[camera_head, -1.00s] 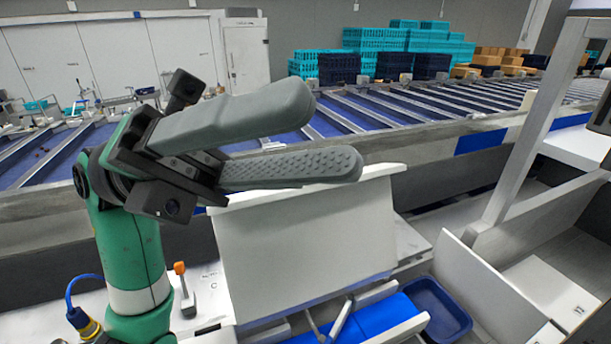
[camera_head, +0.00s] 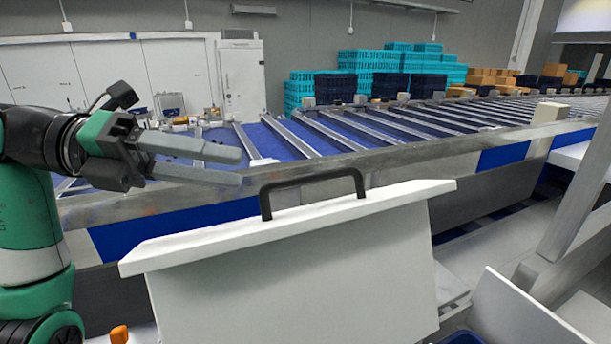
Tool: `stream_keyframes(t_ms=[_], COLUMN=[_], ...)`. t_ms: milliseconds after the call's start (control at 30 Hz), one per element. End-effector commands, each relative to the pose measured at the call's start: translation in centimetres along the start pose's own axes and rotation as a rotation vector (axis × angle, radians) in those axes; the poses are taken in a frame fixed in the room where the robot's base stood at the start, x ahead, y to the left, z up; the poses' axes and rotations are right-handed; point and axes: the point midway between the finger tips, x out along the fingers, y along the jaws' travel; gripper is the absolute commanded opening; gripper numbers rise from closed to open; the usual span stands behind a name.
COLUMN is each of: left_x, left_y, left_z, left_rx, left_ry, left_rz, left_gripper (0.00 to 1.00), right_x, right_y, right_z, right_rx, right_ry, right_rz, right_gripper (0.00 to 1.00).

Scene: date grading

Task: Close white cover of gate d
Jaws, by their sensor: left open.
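A large white cover (camera_head: 290,285) fills the lower middle, its slanting top lip raised in front of the conveyor. A black bar handle (camera_head: 312,190) stands on that lip. No gate letter is readable on it now. My left gripper (camera_head: 240,167) is at the left, its two grey fingers apart and pointing right with nothing between them. The fingertips are left of the handle, apart from it in the picture, and above the cover's lip. My right gripper is out of view.
An orange knob (camera_head: 119,334) shows at the bottom left. A metal conveyor rail (camera_head: 400,160) runs behind the cover, with blue lanes beyond. A white panel (camera_head: 510,318) stands at the lower right. Teal crates (camera_head: 370,60) are stacked far back.

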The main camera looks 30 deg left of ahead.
Motion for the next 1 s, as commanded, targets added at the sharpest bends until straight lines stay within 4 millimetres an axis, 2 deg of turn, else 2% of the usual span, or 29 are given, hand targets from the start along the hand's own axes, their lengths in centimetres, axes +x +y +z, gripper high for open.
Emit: stream_keyframes(t_ms=[200, 400, 567, 800, 833, 1000], left_x=[4.8, 8.7, 10.1, 10.2, 10.2, 10.2], left_y=[-0.1, -0.1, -0.1, -0.1, -0.1, -0.1], left_z=[-0.2, -0.1, -0.1, -0.1, -0.1, -0.1], left_rx=[0.001, 0.0, 0.0, 0.001, 0.001, 0.001], left_ry=[0.006, 0.004, 0.002, 0.0, 0.0, 0.0], left_rz=[-0.004, -0.004, -0.002, -0.001, -0.002, -0.002], left_gripper=[0.45, 0.45, 0.45, 0.45, 0.43, 0.12], right_x=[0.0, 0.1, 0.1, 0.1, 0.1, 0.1], right_y=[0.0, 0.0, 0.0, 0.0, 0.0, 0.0], right_z=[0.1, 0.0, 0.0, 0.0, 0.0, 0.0], right_rx=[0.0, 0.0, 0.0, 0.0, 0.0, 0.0], right_ry=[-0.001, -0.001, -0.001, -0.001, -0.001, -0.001], right_rz=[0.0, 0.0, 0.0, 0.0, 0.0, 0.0], right_gripper=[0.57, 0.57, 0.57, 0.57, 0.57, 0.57])
